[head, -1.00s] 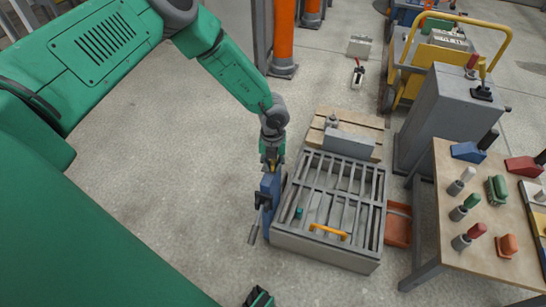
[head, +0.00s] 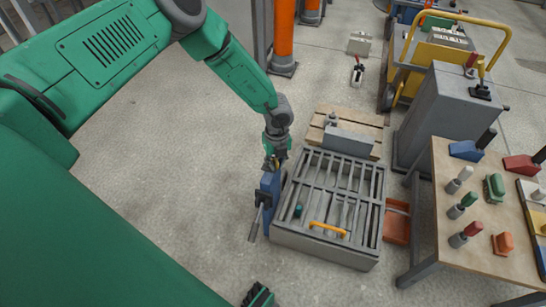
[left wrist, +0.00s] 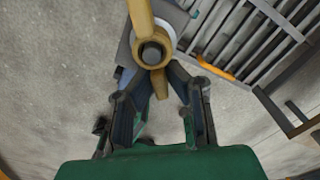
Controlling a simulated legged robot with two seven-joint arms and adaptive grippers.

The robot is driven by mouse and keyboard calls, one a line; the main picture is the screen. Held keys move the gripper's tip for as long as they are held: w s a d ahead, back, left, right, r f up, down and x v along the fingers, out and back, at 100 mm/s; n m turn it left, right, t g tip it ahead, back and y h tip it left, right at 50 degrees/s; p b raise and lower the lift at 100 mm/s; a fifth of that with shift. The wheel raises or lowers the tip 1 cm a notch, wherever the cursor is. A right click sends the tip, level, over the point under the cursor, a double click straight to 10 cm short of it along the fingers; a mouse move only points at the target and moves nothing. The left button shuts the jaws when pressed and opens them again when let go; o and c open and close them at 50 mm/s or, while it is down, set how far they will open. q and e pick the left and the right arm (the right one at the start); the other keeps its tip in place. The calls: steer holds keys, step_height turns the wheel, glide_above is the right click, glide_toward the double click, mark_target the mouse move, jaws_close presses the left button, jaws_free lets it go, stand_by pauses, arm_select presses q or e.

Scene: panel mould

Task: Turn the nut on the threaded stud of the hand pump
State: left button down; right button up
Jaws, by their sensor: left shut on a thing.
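The brass-yellow wing nut (left wrist: 141,14) sits around the dark end of the threaded stud (left wrist: 151,54) in the left wrist view. One wing points up and the other points down between my fingers. My left gripper (left wrist: 161,72) is shut on the lower wing. In the head view my left gripper (head: 274,162) is at the top of the blue hand pump (head: 268,187), which stands left of the slatted crate. A grey lever (head: 254,224) slopes down from the pump. The nut is mostly hidden by the gripper in the head view.
The grey slatted crate (head: 285,241) with an orange handle (head: 328,229) is close on the pump's right. A wooden pallet (head: 316,134) lies behind it. A table (head: 440,166) with several coloured tools stands farther right. The floor left of the pump is clear.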

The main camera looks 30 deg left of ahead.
arm_select(q)
steer(key=shift+w+d+n, duration=0.1)
steer(key=shift+w+n, duration=0.05)
steer(key=shift+n, duration=0.5)
steer(key=shift+w+d+n, duration=0.1)
steer(key=shift+w+n, duration=0.05)
steer(key=shift+n, duration=0.5)
steer(key=shift+p, duration=0.3)
steer(key=n, duration=0.3)
steer(key=shift+w+n+p, duration=0.3)
steer(key=shift+w+p, duration=0.1)
steer(key=n, duration=0.1)
steer(key=n+p, duration=0.1)
steer(key=n, duration=0.1)
steer(key=shift+w, duration=0.4)
